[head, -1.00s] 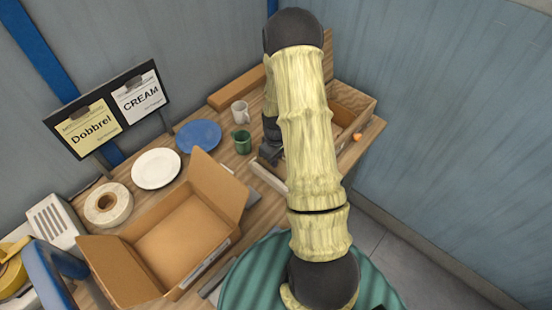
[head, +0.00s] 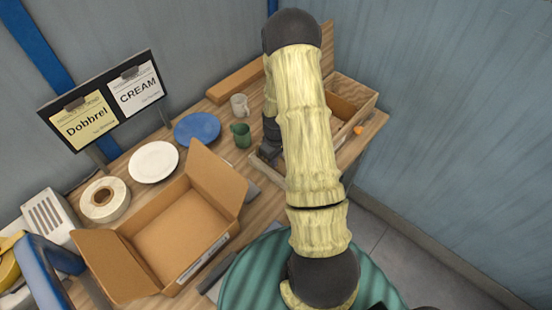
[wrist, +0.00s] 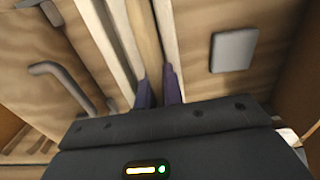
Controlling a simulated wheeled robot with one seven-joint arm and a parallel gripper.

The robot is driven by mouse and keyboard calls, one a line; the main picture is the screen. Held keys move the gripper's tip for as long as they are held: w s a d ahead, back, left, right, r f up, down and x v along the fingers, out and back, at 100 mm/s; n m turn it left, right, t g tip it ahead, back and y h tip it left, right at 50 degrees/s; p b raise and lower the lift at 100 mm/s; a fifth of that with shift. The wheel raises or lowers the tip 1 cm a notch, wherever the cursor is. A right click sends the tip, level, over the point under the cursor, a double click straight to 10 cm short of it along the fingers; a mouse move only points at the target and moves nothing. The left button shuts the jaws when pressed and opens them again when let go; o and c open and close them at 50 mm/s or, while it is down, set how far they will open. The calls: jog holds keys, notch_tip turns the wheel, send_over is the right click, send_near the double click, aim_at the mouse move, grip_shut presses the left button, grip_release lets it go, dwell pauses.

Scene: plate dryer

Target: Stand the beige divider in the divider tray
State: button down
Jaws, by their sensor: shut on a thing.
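The beige divider (wrist: 146,35) shows in the wrist view as a narrow upright strip running away between my two dark fingertips. My gripper (wrist: 158,88) is shut on it. In the head view my gripper (head: 266,153) is low over the table, partly hidden by my arm. A pale-rimmed tray (head: 264,174), which looks like the divider tray, lies just below it and is partly covered by my arm. Pale strips or walls run close along both sides of the divider in the wrist view. I cannot tell whether the divider's lower edge touches the tray.
A wooden box (head: 357,90) stands right of my arm. A green mug (head: 241,136), white mug (head: 239,105), blue plate (head: 197,129) and white plate (head: 154,162) stand to the left. An open cardboard box (head: 175,240) fills the front. A grey block (wrist: 234,50) shows in the wrist view.

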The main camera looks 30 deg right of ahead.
jog(key=c, duration=1.5)
grip_release()
jog(key=shift+o, duration=0.2)
notch_tip(320, 180, up, 17)
jog(key=b, duration=0.3)
jog(key=shift+r, duration=0.2)
jog(key=shift+a, duration=0.1)
